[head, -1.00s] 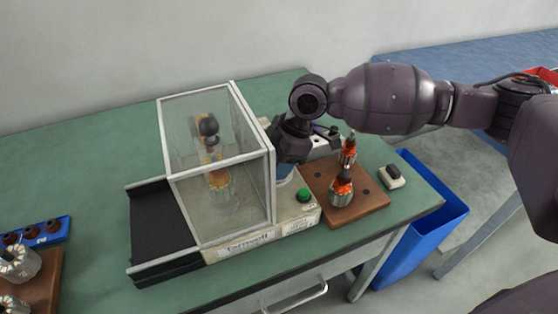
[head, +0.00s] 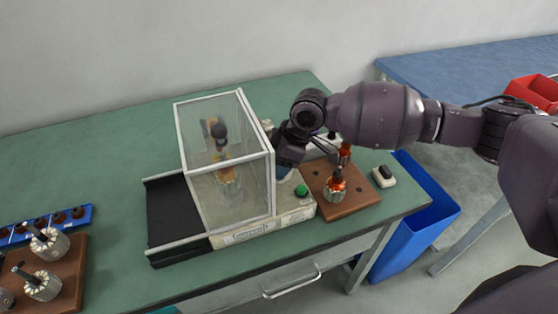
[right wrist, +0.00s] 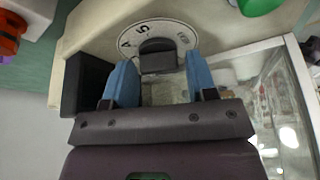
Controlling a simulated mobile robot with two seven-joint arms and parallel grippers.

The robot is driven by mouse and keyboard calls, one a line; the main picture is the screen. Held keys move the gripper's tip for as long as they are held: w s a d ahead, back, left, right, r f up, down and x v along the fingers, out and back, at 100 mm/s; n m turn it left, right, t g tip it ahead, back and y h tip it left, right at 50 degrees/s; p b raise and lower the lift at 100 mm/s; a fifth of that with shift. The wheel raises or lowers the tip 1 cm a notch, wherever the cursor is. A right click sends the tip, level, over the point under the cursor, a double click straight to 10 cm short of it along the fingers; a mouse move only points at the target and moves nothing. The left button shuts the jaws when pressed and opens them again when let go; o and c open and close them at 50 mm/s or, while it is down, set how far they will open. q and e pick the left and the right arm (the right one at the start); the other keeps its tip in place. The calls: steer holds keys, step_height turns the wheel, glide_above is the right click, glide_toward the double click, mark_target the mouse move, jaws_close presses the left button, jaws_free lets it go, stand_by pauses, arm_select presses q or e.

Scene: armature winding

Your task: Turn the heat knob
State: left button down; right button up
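The heat knob (right wrist: 157,58) is a dark knob on a round white dial (right wrist: 127,38) with black markings, seen in the right wrist view. My right gripper (right wrist: 160,68) has blue fingers, one on each side of the knob, with a small gap showing at the right finger. It looks open around the knob. In the head view my right gripper (head: 284,172) points down at the cream machine base (head: 262,232), just right of the clear-walled box (head: 228,165), and hides the knob. My left gripper is not in view.
A green button (head: 301,190) sits close to the right gripper. A wooden board (head: 345,204) with wound armatures stands to the right, beside a small black-and-white block (head: 384,176). A blue bin (head: 410,225) stands past the table edge.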

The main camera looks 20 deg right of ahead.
steer(key=shift+o, duration=0.8)
steer(key=shift+r, duration=0.2)
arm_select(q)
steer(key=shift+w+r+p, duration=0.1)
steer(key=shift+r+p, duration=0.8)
arm_select(e)
steer(key=v, duration=1)
steer(key=shift+r, duration=0.2)
steer(key=shift+s+d, duration=0.1)
